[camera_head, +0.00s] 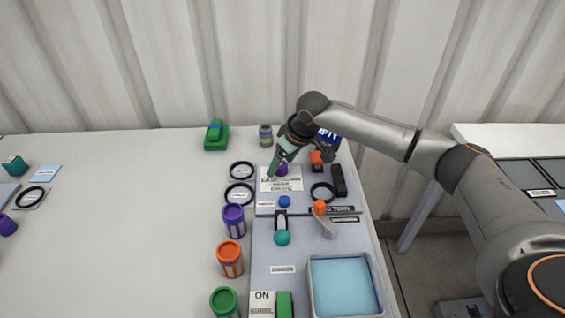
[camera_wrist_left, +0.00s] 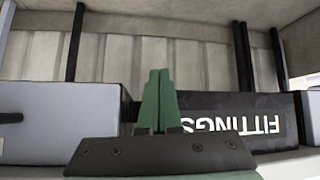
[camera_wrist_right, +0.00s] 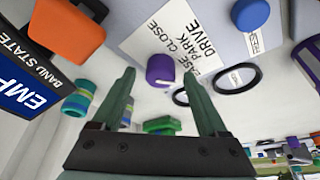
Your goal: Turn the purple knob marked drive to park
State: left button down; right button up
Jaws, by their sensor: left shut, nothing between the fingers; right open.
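The purple knob (camera_head: 282,170) stands on a white label plate (camera_head: 294,184) on the grey panel, partly hidden by my right gripper (camera_head: 277,163). In the right wrist view the knob (camera_wrist_right: 160,67) shows a small white mark on its lower edge, and the plate (camera_wrist_right: 160,35) reads DRIVE, PARK and a partly hidden line ending in CLOSE. My right gripper is open, with the knob appearing between its fingertips; I cannot tell whether they touch it. My left gripper (camera_wrist_left: 158,72) is shut and empty, away from the panel.
A FITTINGS bin (camera_wrist_left: 235,125) is near my left gripper.

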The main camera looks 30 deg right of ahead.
grip_shut()
dwell(0.7)
